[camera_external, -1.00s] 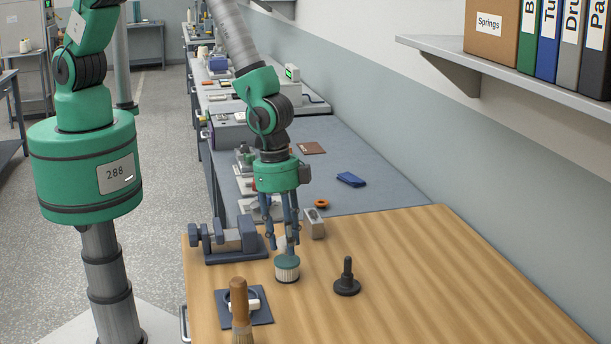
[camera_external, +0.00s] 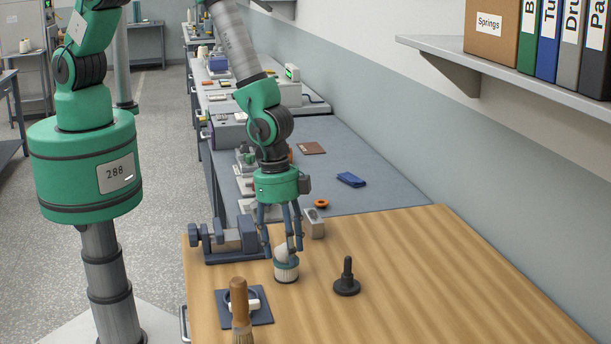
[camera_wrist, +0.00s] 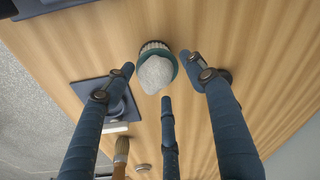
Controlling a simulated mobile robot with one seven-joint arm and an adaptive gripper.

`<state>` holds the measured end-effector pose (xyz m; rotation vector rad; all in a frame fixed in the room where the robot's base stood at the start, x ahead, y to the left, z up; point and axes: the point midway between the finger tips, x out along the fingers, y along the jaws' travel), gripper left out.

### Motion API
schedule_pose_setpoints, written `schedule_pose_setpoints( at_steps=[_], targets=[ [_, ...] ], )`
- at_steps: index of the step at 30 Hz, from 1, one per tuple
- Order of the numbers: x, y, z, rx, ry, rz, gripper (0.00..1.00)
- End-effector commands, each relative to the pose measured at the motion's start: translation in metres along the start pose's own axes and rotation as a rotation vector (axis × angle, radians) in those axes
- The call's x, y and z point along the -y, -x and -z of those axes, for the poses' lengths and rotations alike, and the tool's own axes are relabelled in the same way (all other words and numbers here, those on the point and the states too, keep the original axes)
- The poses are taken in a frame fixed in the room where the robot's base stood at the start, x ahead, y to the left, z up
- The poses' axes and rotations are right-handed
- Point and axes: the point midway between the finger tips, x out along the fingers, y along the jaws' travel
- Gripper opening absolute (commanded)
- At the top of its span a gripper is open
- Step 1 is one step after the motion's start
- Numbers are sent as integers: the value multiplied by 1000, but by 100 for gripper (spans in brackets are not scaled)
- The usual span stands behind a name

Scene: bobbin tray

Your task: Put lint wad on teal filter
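The lint wad (camera_external: 282,252), a pale grey-white lump, sits on top of the teal filter (camera_external: 287,273), a short pleated white cylinder with a teal cap. In the wrist view the wad (camera_wrist: 155,74) covers much of the teal top, toward the near side, and the filter (camera_wrist: 155,46) shows behind it. My gripper (camera_external: 283,248) is just above, its three blue fingers spread around the wad. In the wrist view the fingertips of my gripper (camera_wrist: 162,80) stand apart from the wad, with visible gaps.
A black knobbed piece (camera_external: 347,280) stands right of the filter. A brush with a wooden handle (camera_external: 239,300) and a dark pad with a white item (camera_external: 262,309) are in front left. A blue-grey vise-like device (camera_external: 235,242) and a small grey block (camera_external: 314,224) are behind. The right side of the table is clear.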

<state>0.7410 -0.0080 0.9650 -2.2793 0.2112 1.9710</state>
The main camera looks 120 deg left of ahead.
Motion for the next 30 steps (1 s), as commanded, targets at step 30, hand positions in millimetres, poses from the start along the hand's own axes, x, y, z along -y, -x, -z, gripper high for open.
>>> schedule_pose_setpoints(
  at_steps=[30],
  targets=[
    [0, 82, 2, -3, 1, 0, 55]
  ],
)
